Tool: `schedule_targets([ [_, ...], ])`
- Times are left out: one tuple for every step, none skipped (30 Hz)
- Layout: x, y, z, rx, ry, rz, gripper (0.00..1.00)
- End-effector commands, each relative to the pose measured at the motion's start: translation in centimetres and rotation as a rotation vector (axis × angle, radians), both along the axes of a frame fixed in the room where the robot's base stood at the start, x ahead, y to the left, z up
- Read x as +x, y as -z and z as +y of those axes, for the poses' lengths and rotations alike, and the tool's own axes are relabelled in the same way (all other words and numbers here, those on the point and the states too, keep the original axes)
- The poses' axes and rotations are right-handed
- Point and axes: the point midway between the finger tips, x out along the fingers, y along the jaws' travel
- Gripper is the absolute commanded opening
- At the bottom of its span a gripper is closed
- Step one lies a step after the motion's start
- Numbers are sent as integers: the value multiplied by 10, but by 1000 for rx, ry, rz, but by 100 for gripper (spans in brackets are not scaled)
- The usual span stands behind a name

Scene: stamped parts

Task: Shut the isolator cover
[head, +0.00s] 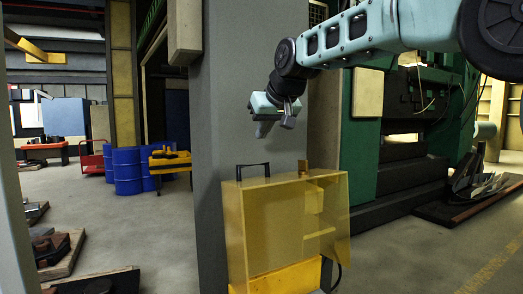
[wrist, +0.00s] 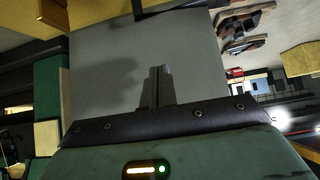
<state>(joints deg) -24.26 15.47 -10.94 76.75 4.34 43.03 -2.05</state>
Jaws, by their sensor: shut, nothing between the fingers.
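The isolator (head: 288,275) is a yellow box at the foot of a grey column in the head view. Its yellow cover (head: 262,225) looks see-through, with a black handle (head: 253,171) at its upper left edge; how far it stands open I cannot tell. My gripper (head: 263,131) is above the handle, apart from it, and shut with nothing held. In the wrist view my closed fingers (wrist: 158,88) point at bare grey surface. Yellow parts (wrist: 100,10) and a black bar, probably the handle (wrist: 165,7), are cut off at the top edge.
The grey column (head: 235,100) rises close behind the isolator and my gripper. A green machine (head: 360,130) stands to the right. Blue drums (head: 128,170) and a yellow cart (head: 170,160) are far left. Pallets with metal parts (head: 60,255) lie on the left floor.

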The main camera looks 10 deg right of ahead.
Motion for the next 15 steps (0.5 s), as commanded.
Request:
schedule_targets([
  [8, 6, 2, -2, 1, 6, 0],
  [12, 10, 3, -2, 1, 5, 0],
  [18, 16, 5, -2, 1, 6, 0],
  [22, 20, 6, -2, 1, 5, 0],
  [26, 24, 7, -2, 1, 6, 0],
  [32, 30, 8, -1, 1, 5, 0],
  [37, 35, 9, -2, 1, 6, 0],
  [41, 39, 10, -3, 1, 4, 0],
  [44, 44, 11, -2, 1, 5, 0],
  [38, 44, 10, 0, 1, 1, 0],
  [34, 46, 9, 0, 1, 2, 0],
  [29, 48, 8, 0, 1, 1, 0],
  [26, 49, 7, 0, 1, 1, 0],
  [24, 51, 6, 1, 1, 0, 0],
  [21, 53, 5, 0, 1, 2, 0],
])
